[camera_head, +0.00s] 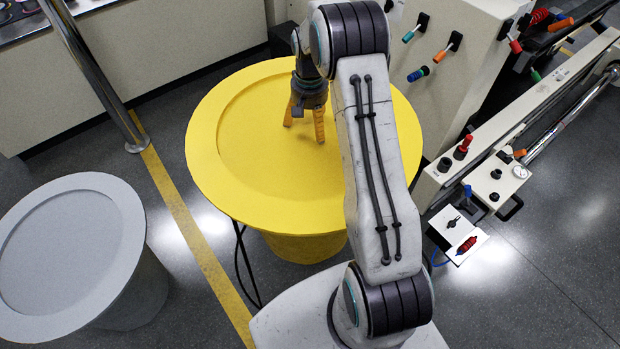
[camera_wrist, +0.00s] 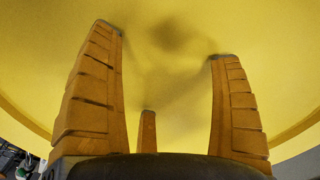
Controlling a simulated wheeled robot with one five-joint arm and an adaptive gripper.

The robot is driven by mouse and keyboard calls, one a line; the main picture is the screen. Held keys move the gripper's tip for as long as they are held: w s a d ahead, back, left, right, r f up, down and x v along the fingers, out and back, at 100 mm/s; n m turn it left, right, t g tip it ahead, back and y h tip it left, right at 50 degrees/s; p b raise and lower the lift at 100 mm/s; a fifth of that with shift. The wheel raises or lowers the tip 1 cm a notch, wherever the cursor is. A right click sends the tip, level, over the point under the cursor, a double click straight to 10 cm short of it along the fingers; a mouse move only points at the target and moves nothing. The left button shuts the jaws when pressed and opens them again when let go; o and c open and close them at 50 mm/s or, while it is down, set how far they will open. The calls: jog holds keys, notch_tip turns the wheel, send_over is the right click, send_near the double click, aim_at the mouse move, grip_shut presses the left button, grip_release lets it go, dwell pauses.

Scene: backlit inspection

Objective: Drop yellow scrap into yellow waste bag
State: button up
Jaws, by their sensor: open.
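The yellow waste bag (camera_head: 215,165) is a round, wide-rimmed yellow container in the middle of the head view, with a shallow recessed top. Its yellow surface fills most of the wrist view (camera_wrist: 180,80). My gripper (camera_head: 304,130) points down over the recess, with its orange fingers spread apart. In the wrist view the fingers of my gripper (camera_wrist: 165,45) are open with nothing between them, and a soft shadow lies on the yellow surface beyond. I see no separate yellow scrap in either view. Part of the bag's right side is hidden by my arm.
A grey round container (camera_head: 120,225) of similar shape stands at the left. A yellow floor line (camera_head: 185,215) runs between the two. A pale machine cabinet (camera_head: 450,75) with coloured-handled tools stands at the right. A metal pole (camera_head: 95,75) stands at the upper left.

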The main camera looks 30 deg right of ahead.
jog(key=shift+r, duration=0.1)
notch_tip(320, 180, up, 12)
dwell(0.8)
dwell(0.7)
